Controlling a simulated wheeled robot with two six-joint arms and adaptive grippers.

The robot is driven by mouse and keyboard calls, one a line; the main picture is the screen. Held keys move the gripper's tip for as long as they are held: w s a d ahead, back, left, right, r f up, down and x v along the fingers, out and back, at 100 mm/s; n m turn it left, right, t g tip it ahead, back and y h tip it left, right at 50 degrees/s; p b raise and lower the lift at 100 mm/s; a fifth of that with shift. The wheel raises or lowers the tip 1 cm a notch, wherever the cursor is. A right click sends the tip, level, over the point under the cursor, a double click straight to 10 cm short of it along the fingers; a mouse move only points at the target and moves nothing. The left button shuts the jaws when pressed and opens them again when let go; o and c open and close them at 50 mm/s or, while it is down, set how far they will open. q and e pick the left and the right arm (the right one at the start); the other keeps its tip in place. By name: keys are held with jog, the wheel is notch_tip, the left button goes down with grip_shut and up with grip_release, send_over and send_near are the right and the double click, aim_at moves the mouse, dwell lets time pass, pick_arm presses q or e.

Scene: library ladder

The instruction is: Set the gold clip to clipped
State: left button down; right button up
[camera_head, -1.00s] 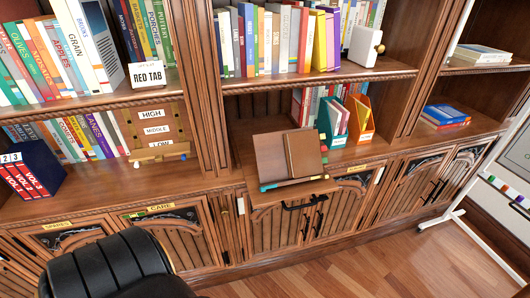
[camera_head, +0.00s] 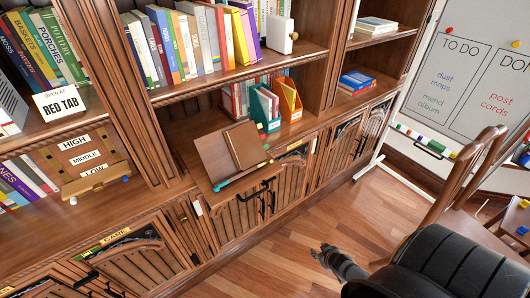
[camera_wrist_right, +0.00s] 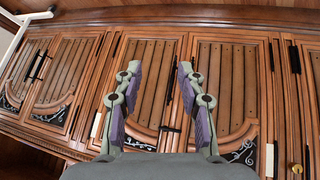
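I cannot make out a clear gold clip. A small gold-tan piece (camera_head: 263,164) shows at the lower edge of the brown book stand (camera_head: 214,158), too small to identify. A brown book (camera_head: 244,146) leans on the stand above a teal bar. My right gripper (camera_head: 325,252) hangs over the wood floor, in front of the cabinets and below and right of the stand. In the right wrist view it (camera_wrist_right: 159,68) is open and empty, its fingers apart before the cabinet doors. My left gripper is out of view.
Cabinet doors with black handles (camera_head: 240,214) lie below the stand. A whiteboard (camera_head: 472,75) and a wooden chair (camera_head: 465,180) stand at the right. The floor before the cabinets is clear.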

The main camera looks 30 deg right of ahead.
jog(key=w+d+r+t+p, duration=0.1)
jog(key=w+r, duration=0.3)
jog(key=r, duration=0.3)
jog(key=w+d+r+t+p, duration=0.1)
jog(key=w+r, duration=0.3)
jog(key=r, duration=0.2)
pick_arm(q)
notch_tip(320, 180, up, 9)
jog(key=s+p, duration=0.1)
jog(key=p, duration=0.3)
pick_arm(e)
jog(key=n+t+y, duration=0.2)
jog(key=t+y, duration=0.2)
send_near(272, 162)
jog(key=shift+t, duration=0.3)
jog(key=b+x, duration=0.2)
jog(key=b, duration=0.1)
jog(key=b+x, duration=0.6)
jog(key=b, duration=0.1)
jog(key=shift+s+f, duration=0.1)
jog(key=shift+f, duration=0.2)
jog(key=shift+w+a, duration=0.15)
jog(key=shift+w, duration=0.2)
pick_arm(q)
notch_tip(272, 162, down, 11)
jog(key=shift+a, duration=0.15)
pick_arm(e)
grip_shut()
